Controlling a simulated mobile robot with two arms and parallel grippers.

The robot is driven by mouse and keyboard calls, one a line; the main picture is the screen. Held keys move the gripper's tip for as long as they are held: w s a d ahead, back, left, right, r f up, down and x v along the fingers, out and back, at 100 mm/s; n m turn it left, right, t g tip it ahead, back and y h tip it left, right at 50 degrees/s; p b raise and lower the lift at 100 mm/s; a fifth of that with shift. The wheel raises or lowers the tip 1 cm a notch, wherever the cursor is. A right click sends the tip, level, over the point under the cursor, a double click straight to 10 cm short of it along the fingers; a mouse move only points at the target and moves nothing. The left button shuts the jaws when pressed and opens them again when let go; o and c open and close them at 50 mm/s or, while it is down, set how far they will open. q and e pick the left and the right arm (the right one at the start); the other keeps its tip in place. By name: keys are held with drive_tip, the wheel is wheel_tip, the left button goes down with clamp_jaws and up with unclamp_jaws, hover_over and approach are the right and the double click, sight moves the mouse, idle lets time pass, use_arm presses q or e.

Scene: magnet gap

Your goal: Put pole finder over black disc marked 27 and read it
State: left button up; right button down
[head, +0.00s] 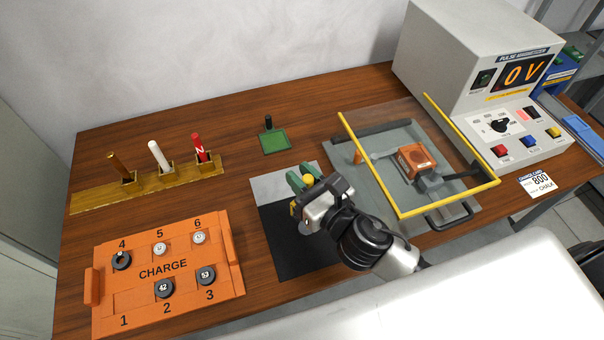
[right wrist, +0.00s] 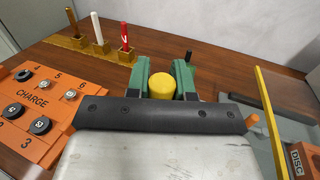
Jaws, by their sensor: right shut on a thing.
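My right gripper (head: 306,181) is above the two-tone mat, its green fingers shut on a yellow round-topped piece; the yellow piece (right wrist: 162,85) shows between the fingers in the right wrist view. Its lower part is hidden. A green square plate with a black upright handle (head: 274,141), which may be the pole finder, stands behind the mat, apart from the gripper. The orange CHARGE tray (head: 190,268) holds black discs marked 42 (head: 163,288) and 53 (head: 205,275). A black disc at position 4 (head: 121,261) has no readable number. I cannot read 27 anywhere. My left gripper is out of view.
A brass rack (head: 85,202) holds brass, white and red N rods. The grey-and-black mat (head: 275,250) lies mid-table. At right, a yellow-edged clear guard (head: 366,165) covers a fixture with an orange block (head: 415,158). The pulse magnetizer (head: 455,60) reads 0 V.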

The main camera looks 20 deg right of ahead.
drive_tip(key=shift+f+b, duration=0.8)
drive_tip(key=shift+f, duration=0.05)
wheel_tip(320, 180, down, 3)
drive_tip(key=shift+f+b, duration=0.1)
drive_tip(key=shift+b, duration=1.1)
drive_tip(key=shift+f, duration=0.2)
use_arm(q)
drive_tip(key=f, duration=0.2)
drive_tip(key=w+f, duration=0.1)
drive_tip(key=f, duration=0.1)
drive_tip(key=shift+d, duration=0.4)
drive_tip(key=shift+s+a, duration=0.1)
use_arm(e)
drive_tip(key=shift+f, duration=0.2)
drive_tip(key=c, duration=0.9)
unclamp_jaws()
